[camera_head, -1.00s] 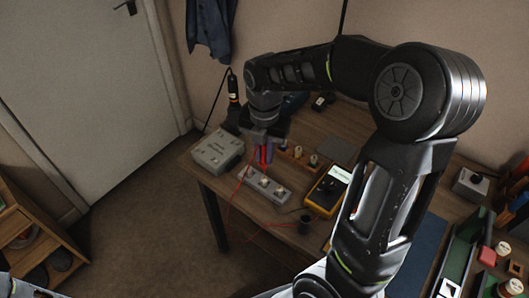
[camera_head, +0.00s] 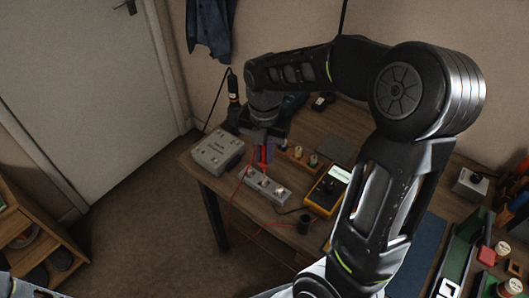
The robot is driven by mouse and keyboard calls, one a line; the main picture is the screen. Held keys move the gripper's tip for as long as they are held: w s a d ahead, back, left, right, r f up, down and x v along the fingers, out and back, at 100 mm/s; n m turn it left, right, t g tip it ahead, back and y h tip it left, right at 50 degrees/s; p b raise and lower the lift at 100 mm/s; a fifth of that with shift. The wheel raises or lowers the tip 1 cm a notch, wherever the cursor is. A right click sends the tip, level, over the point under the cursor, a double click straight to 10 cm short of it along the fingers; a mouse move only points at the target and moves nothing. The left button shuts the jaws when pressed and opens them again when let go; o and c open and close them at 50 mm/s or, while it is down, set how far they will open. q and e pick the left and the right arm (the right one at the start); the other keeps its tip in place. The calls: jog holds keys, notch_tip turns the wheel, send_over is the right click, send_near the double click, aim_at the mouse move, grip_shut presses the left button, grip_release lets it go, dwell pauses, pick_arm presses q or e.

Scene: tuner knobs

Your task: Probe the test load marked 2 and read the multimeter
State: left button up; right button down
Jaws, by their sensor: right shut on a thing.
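My right gripper (camera_head: 264,147) points down over the left part of the table. It is shut on a red probe (camera_head: 263,161), whose tip is at or just above the grey test load strip (camera_head: 268,188). Whether the tip touches cannot be told. The strip carries a row of small pale terminals; its number marks are too small to read. The yellow multimeter (camera_head: 328,191) lies to the right of the strip, its pale display facing up but not readable, and my right arm stands close to its right side. My left gripper is not in view.
A grey box (camera_head: 218,150) stands left of the strip on the wooden table. Red leads hang over that edge. A wooden holder (camera_head: 300,158) stands behind the strip.

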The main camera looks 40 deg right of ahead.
jog(key=shift+f, duration=0.3)
dwell(2.0)
jog(key=shift+r+p, duration=2)
jog(key=shift+r, duration=0.5)
